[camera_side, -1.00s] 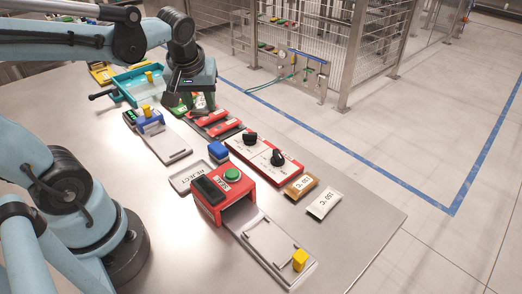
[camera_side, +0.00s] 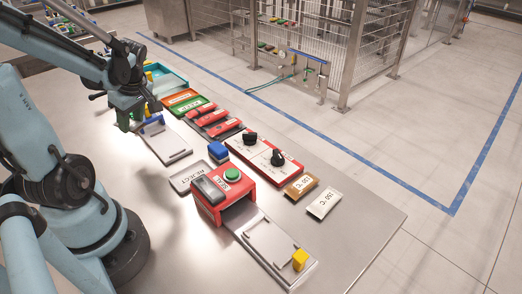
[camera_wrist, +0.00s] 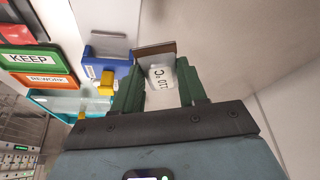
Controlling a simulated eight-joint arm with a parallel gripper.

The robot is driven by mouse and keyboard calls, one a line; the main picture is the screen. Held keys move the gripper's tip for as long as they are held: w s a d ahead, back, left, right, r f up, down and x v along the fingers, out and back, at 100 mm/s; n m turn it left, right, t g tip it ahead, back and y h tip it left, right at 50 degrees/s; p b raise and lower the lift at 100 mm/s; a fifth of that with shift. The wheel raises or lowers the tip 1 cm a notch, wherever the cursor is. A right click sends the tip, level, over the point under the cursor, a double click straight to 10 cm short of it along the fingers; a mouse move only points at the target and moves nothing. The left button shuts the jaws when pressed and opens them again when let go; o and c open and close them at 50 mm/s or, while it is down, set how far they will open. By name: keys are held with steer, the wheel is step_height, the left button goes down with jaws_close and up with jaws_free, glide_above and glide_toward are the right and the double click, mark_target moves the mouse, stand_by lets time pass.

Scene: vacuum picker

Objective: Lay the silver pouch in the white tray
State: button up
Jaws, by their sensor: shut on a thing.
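My gripper (camera_side: 130,118) is at the left of the table in the side view, near the blue fixture; its dark green fingers (camera_wrist: 160,82) show in the wrist view. Between them is a pale, whitish piece (camera_wrist: 161,75) with upside-down lettering that seems to read 110 °C. A brown strip (camera_wrist: 155,48) crosses its far end. I cannot tell for sure that this piece is the silver pouch. It is hidden in the side view. The pale tray marked REJECT (camera_side: 181,184) lies left of the red seal box, well away from my gripper, and looks empty.
The red seal box (camera_side: 222,190), blue fixture (camera_wrist: 108,71) and red dial panel (camera_side: 265,152) stand on the table. Green KEEP (camera_wrist: 28,59) and orange REWORK (camera_wrist: 46,80) trays lie behind. Brown (camera_side: 299,187) and silver (camera_side: 324,203) labelled pieces lie at right.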

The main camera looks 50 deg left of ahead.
glide_above(124, 145)
steer(key=d, duration=0.2)
steer(key=f, duration=0.3)
steer(key=shift+w+a+f, duration=0.1)
steer(key=shift+w+a, duration=0.1)
steer(key=shift+w, duration=0.1)
steer(key=shift+f, duration=1.95)
steer(key=o, duration=1)
steer(key=shift+f, duration=0.1)
steer(key=shift+o, duration=0.2)
